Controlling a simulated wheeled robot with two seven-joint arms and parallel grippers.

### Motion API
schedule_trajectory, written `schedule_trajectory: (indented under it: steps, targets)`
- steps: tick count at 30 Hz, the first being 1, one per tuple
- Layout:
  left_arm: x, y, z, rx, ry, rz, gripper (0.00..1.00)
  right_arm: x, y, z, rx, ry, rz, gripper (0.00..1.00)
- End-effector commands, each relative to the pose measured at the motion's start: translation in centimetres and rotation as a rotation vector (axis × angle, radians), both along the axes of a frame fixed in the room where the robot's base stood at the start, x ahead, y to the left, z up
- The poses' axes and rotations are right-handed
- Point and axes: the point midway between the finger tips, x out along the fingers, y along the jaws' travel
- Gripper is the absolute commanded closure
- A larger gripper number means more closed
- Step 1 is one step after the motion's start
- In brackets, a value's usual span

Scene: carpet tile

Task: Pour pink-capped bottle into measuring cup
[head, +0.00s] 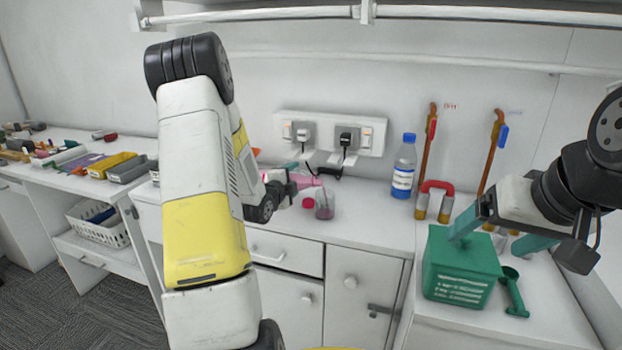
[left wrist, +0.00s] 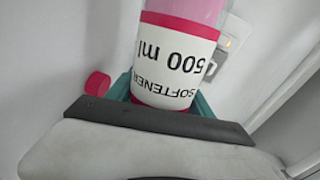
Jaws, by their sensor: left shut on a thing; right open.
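My left gripper (left wrist: 165,100) is shut on a bottle (left wrist: 178,62) with pink contents. Its white label reads "SOFTENER 500 ml" and appears inverted in the left wrist view. In the head view the bottle (head: 305,181) is small, pink and partly hidden by my left arm; its mouth is not clear. A small clear measuring cup (head: 324,206) with a dark purplish tint stands on the counter just right of and below it. A round pink cap (head: 308,203) lies beside the cup and shows in the left wrist view (left wrist: 97,84).
The green box (head: 460,270) stands at the right with a green scoop (head: 513,292) beside it. A blue-capped clear bottle (head: 404,167) and a red-handled holder (head: 435,200) stand behind. Wall sockets (head: 330,133) with plugs are above the cup. Counter between cup and box is clear.

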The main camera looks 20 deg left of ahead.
Motion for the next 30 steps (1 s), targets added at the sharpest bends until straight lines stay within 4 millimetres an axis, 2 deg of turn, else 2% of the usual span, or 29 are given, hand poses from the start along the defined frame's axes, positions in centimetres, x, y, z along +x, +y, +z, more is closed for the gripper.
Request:
schedule_trajectory:
  steps: [30]
  targets:
    - [0.03,-0.03,0.81,0.071,-0.006,-0.001,1.0,0.0,0.0,0.0,0.0,0.0,0.0,0.14]
